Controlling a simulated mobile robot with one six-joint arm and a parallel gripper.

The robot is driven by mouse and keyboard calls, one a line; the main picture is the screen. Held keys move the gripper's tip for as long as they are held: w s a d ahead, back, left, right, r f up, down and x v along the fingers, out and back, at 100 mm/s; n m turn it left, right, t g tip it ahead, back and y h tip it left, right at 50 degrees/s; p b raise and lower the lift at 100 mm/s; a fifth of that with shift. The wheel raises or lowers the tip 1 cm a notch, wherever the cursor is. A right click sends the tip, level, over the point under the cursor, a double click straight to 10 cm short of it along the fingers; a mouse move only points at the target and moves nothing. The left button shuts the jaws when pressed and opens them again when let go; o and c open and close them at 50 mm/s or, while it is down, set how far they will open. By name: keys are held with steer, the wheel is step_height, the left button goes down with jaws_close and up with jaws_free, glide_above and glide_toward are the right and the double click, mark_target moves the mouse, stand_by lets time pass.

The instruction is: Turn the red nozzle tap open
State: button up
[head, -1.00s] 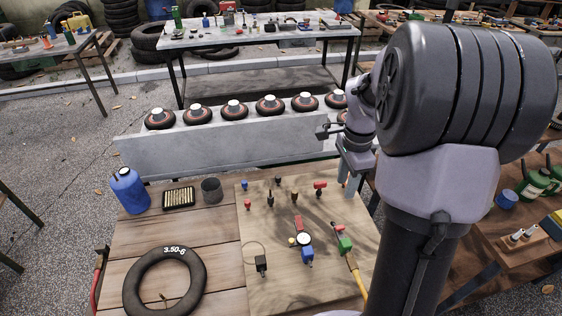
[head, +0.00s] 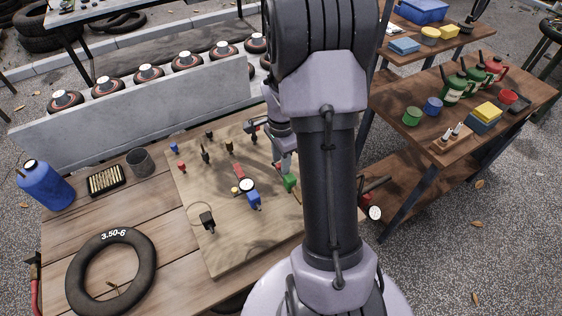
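A green fitting (head: 289,183) stands at the right of the wooden board, with a small red part (head: 284,174) at its upper end.
The board (head: 225,258) also holds a red fitting with a gauge (head: 246,184), a blue fitting (head: 254,201) and a black one (head: 207,220). A concrete block (head: 100,137) stands behind.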

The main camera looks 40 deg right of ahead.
steer(key=shift+c, duration=0.3)
jaws_close()
steer(key=shift+r+n, duration=0.1)
steer(key=shift+n, duration=0.3)
steer(key=n+p, duration=0.1)
steer(key=n, duration=0.2)
steer(key=n+p, duration=0.1)
steer(key=n, duration=0.3)
steer(key=shift+n, duration=0.3)
steer(key=n+p, duration=0.1)
steer(key=n, duration=0.2)
steer(key=shift+n+p, duration=0.85)
steer(key=shift+n, duration=1.65)
